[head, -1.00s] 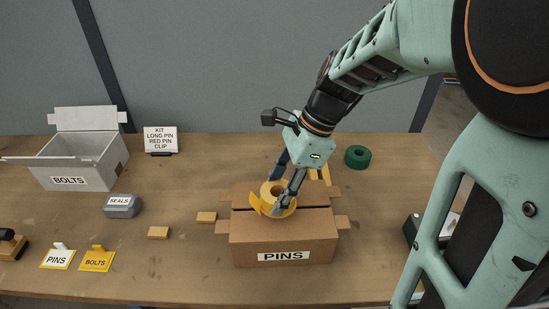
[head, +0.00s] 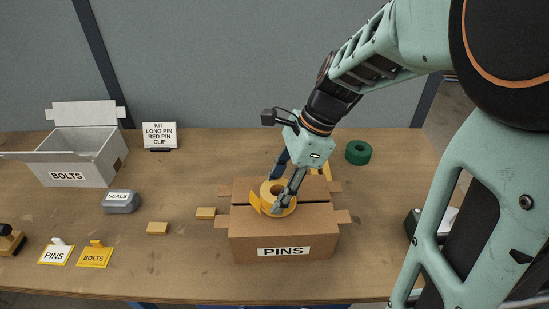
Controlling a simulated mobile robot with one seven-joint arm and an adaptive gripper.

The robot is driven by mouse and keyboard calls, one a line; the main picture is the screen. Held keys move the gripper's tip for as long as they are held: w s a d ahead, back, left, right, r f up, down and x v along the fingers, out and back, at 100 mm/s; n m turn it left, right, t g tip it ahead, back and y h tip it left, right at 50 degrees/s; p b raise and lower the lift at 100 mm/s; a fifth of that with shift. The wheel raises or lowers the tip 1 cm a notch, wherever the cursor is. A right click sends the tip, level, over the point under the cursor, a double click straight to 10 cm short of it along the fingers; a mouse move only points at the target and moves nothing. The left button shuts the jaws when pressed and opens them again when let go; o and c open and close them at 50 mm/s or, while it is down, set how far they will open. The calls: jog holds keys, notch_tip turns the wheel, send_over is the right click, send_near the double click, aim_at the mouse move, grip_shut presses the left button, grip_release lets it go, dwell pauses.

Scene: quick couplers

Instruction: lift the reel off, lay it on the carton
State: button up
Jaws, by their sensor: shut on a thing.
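The yellow reel (head: 266,191) is a tape roll with a loose end at its left. It is at the top of the brown PINS carton (head: 283,242), over the middle of its top. My gripper (head: 281,195) points down with its fingers at the reel, shut on it. I cannot tell whether the reel touches the carton top or hangs just above it. The carton's side flaps stick out left and right. Part of the reel is hidden by the fingers.
A green roll (head: 358,153) lies behind the carton at right. A yellow piece (head: 318,171) shows behind the carton. At left are the open BOLTS box (head: 70,176), the grey SEALS box (head: 121,202), small yellow blocks (head: 206,213) and label signs (head: 95,256). The table's middle left is mostly clear.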

jog(key=shift+f, duration=0.35)
jog(key=o, duration=1.4)
jog(key=shift+c, duration=0.2)
